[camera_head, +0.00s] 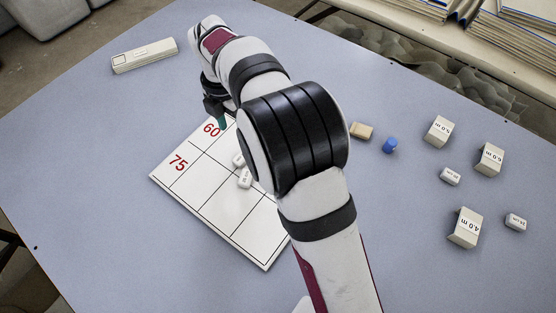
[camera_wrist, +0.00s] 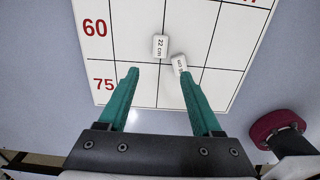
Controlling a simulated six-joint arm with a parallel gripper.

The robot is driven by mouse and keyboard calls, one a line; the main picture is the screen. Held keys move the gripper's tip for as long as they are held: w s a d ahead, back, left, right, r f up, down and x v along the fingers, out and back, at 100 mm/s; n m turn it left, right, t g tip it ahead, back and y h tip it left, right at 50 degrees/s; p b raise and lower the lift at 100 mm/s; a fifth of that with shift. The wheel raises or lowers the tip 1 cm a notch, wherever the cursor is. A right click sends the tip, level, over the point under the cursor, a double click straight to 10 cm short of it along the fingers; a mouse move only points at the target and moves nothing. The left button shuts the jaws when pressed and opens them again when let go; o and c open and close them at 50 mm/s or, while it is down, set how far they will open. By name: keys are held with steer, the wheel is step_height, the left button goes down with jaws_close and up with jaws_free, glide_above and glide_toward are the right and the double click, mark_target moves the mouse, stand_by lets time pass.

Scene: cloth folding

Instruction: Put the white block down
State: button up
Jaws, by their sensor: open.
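Two small white blocks lie on a white board (camera_head: 225,205) with a black grid and red numbers. One block (camera_head: 239,160) (camera_wrist: 160,46) is marked 22 cm, as the wrist view shows. The other white block (camera_head: 245,178) (camera_wrist: 179,64) sits tilted beside it, its lettering hard to read. My gripper (camera_head: 222,122) (camera_wrist: 158,72) is open and empty, its teal fingers above the board near the 60. In the wrist view the right fingertip overlaps the tilted block's near end; I cannot tell whether they touch. My arm hides the board's right part in the head view.
Right of my arm lie a tan block (camera_head: 361,131), a blue cylinder (camera_head: 390,145), larger white blocks such as one marked 4.0 m (camera_head: 465,230), and small white blocks (camera_head: 450,176). A long white case (camera_head: 144,56) lies at back left. The table's left side is clear.

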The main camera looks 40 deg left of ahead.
steer(key=w+d+r+m, duration=0.1)
steer(key=d+r+m, duration=0.3)
steer(key=d+m, duration=0.4)
steer(key=w+d+r+m, duration=0.1)
steer(key=d+r+m, duration=0.2)
steer(key=d+m, duration=0.55)
steer(key=w+d+r+m, duration=0.1)
steer(key=d+r+m, duration=0.4)
steer(key=d, duration=0.6)
steer(key=s+d+f+m+y, duration=0.1)
steer(key=s+d+f+m, duration=0.3)
steer(key=s+d+m, duration=0.8)
steer(key=s+m, duration=0.2)
steer(key=m, duration=0.6)
steer(key=shift+d+y, duration=0.2)
steer(key=shift+y, duration=0.2)
steer(key=shift+f, duration=0.1)
